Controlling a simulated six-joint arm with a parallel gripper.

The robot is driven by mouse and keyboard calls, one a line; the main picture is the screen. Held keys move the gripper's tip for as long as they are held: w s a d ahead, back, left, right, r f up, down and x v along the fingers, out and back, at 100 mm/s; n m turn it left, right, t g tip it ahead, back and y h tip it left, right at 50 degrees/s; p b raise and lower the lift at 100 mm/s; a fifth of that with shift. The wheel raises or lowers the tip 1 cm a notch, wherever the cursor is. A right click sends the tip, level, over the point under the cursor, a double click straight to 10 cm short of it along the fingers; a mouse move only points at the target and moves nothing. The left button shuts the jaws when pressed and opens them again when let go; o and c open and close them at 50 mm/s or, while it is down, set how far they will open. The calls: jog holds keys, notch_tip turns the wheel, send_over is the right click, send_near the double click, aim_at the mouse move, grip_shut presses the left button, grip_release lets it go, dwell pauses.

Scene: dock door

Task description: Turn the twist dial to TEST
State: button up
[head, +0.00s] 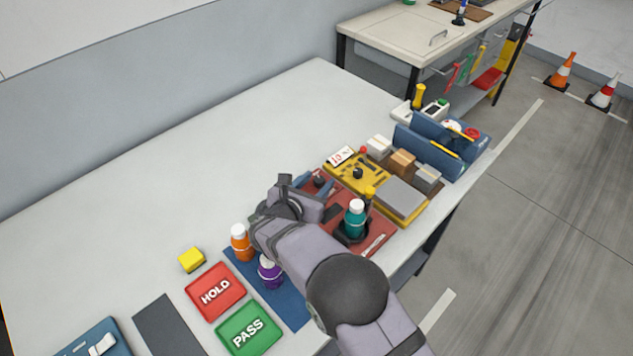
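A yellow panel (345,178) lies near the right edge of the table, with a round black knob (358,173) standing on it. Another dark knob (319,181) shows on or beside the red board (378,238), close to my gripper. I cannot tell which of the two is the twist dial, and no TEST mark can be read. My gripper (287,186) is over the table just left of the red board, apart from the yellow panel's knob. My arm covers part of the red board. The fingers are small and dark, so their opening is unclear.
A teal bottle (355,218) stands on the red board. Orange (240,243) and purple (269,271) bottles are at the blue mat (292,306). Red HOLD (215,291) and green PASS (249,328) pads lie front left. A blue tool caddy (430,150) stands beyond. The table's back left is clear.

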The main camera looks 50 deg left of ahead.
jog(key=shift+s, duration=0.1)
jog(key=shift+b+v, duration=1.1)
jog(key=shift+v, duration=2.5)
jog(key=shift+r, duration=0.1)
jog(key=w+d+r+m+h+p, duration=0.2)
jog(key=w+r+m+p, duration=0.15)
jog(key=w+r, duration=0.3)
jog(key=s+a+f+g, duration=0.1)
jog(key=s+f+n+g, duration=0.1)
jog(key=s, duration=0.1)
jog(key=s+a+f+n+g, duration=0.1)
jog(key=g, duration=0.1)
jog(key=shift+s+a+f+p, duration=0.2)
jog(key=shift+a+f+p, duration=0.05)
jog(key=shift+a+p, duration=0.05)
jog(key=shift+s+a+n, duration=0.1)
jog(key=shift+n, duration=0.65)
jog(key=shift+f, duration=0.1)
